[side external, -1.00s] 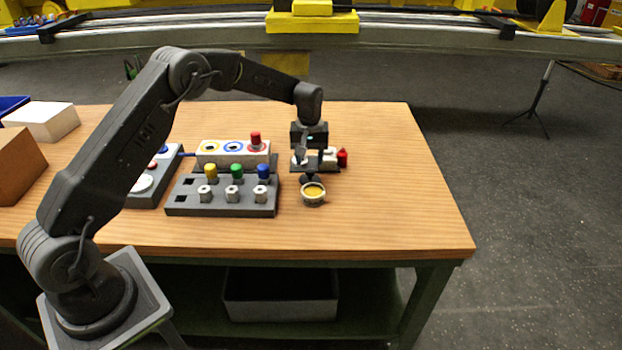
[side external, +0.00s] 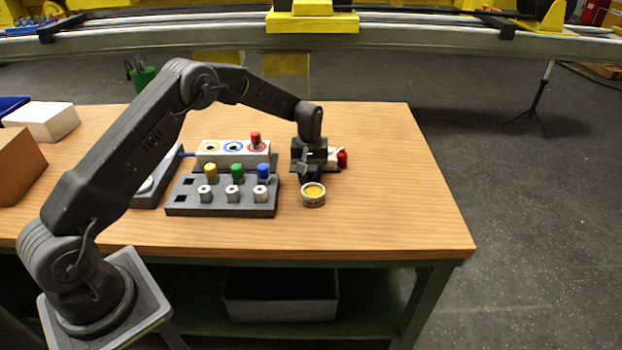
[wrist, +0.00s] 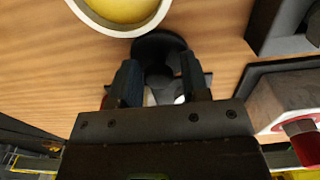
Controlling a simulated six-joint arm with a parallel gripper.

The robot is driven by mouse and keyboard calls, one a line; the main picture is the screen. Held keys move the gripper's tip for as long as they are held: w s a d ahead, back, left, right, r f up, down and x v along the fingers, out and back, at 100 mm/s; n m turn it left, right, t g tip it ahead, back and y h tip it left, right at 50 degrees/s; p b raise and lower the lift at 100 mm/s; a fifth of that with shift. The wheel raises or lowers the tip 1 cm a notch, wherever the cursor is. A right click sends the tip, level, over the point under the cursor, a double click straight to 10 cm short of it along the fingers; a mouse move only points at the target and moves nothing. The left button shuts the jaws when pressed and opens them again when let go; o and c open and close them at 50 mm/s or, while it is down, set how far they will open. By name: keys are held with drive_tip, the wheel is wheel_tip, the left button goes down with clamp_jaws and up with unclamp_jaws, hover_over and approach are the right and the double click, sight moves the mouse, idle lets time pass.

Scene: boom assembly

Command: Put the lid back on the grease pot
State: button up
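The grease pot (side external: 313,195) is a small pale round pot with yellow grease showing at its open top. It stands on the table just in front of my gripper, and part of it shows at the top of the wrist view (wrist: 119,14). A dark round lid (wrist: 157,42) lies beside the pot in the wrist view. My gripper (wrist: 160,75) points down low over the lid, its two fingers apart, one on each side of the lid's dark middle. I see no clear contact between the fingers and the lid. From the side, the gripper (side external: 312,176) hides most of the lid.
A grey rack (side external: 220,210) with coloured-top plugs and metal nuts stands left of the pot. Behind it is a pale block (side external: 205,160) with coloured rings and a red plug. The table to the right is clear.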

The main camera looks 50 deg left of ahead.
sight(310, 171)
drive_tip(key=c, duration=0.7)
drive_tip(key=shift+o, duration=0.2)
drive_tip(key=shift+r, duration=1.95)
drive_tip(key=s+d+r, duration=0.4)
drive_tip(key=d+r, duration=0.1)
drive_tip(key=d, duration=0.1)
drive_tip(key=shift+t+y, duration=0.3)
drive_tip(key=shift+s+f, duration=0.2)
drive_tip(key=shift+f, duration=0.9)
drive_tip(key=shift+s+f, duration=0.15)
drive_tip(key=shift+f, duration=0.9)
